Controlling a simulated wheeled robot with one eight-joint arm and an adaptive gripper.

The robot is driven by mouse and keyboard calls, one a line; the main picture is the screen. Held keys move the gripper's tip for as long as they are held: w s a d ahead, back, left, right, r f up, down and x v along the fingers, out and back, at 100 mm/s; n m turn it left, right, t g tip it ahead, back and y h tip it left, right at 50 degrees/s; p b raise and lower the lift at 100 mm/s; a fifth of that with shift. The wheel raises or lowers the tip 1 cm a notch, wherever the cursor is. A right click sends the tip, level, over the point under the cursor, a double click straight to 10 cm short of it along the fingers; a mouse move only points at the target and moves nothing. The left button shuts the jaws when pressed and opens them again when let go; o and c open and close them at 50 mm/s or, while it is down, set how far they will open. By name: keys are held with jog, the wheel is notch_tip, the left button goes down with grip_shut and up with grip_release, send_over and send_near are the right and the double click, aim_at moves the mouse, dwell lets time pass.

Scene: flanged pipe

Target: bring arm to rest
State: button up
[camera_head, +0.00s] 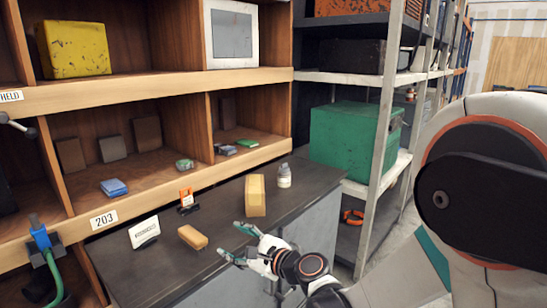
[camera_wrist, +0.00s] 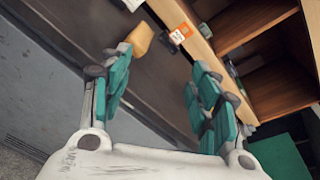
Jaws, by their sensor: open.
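My gripper (camera_head: 236,244) is open and empty, its green-padded fingers spread apart over the front edge of the dark counter (camera_head: 222,208). In the wrist view my gripper (camera_wrist: 161,62) also shows with nothing between its fingers. My arm reaches in from the right side of the head view. A small tan block (camera_head: 192,237) lies on the counter left of the gripper, apart from it. A taller tan block (camera_head: 255,195) stands behind the gripper, also apart.
A white bottle (camera_head: 284,176), an orange tag holder (camera_head: 187,200) and a white card (camera_head: 144,232) stand on the counter. Wooden cubbies (camera_head: 165,85) rise behind it. A metal rack (camera_head: 375,150) with a green box (camera_head: 345,135) stands to the right, close to my arm.

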jog(key=s+d+r+n+g+h, duration=0.1)
jog(key=s+d+n+h, duration=0.5)
jog(key=s+d+n, duration=0.3)
jog(key=s+d+r+n+g+h, duration=0.1)
jog(key=s+d+n+g+h, duration=0.1)
jog(key=s+d+n+h, duration=0.4)
jog(key=s+d+n, duration=0.4)
jog(key=s+d, duration=0.6)
jog(key=d, duration=0.5)
jog(key=shift+s, duration=0.3)
jog(key=shift+o, duration=0.5)
jog(key=shift+r, duration=0.1)
